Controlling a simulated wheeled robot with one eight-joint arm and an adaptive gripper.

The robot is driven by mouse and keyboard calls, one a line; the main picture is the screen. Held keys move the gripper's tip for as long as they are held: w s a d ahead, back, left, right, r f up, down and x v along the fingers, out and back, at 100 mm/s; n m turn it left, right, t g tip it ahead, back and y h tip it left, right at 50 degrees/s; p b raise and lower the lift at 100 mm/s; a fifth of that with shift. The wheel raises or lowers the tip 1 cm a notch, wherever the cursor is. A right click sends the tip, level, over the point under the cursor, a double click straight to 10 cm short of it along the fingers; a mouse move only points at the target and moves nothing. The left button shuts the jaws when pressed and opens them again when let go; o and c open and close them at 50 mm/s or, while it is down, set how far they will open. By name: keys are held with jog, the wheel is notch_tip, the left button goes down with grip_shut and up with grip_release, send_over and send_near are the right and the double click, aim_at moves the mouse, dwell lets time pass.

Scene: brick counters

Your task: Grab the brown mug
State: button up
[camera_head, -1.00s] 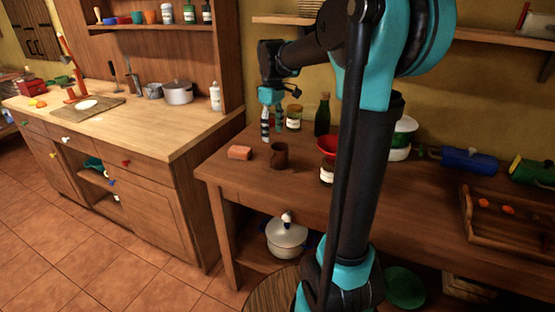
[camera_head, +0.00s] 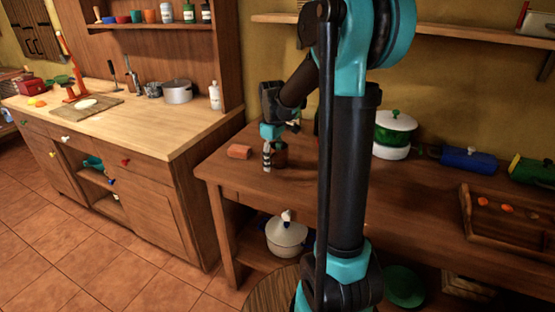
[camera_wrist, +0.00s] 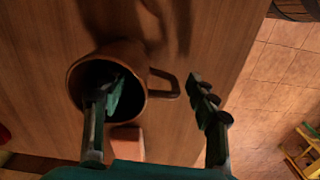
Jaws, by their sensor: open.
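The brown mug (camera_head: 281,157) stands upright on the lower wooden table, partly hidden behind my gripper (camera_head: 268,158) in the head view. The wrist view looks down on the mug (camera_wrist: 110,58), with its dark mouth and its handle pointing right. My gripper (camera_wrist: 158,95) is open there. Its left finger overlaps the mug's mouth and appears to reach into it. Its right finger is outside, beyond the handle, so the wall and handle lie between the fingers. I cannot tell whether either finger touches the mug.
An orange-brown block (camera_head: 239,152) lies just left of the mug. A white pot with green (camera_head: 394,130), a blue cylinder (camera_head: 468,159) and a wooden tray (camera_head: 490,240) are to the right. The table's front edge is close to the mug.

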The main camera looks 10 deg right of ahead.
jog(key=shift+c, duration=0.5)
grip_shut()
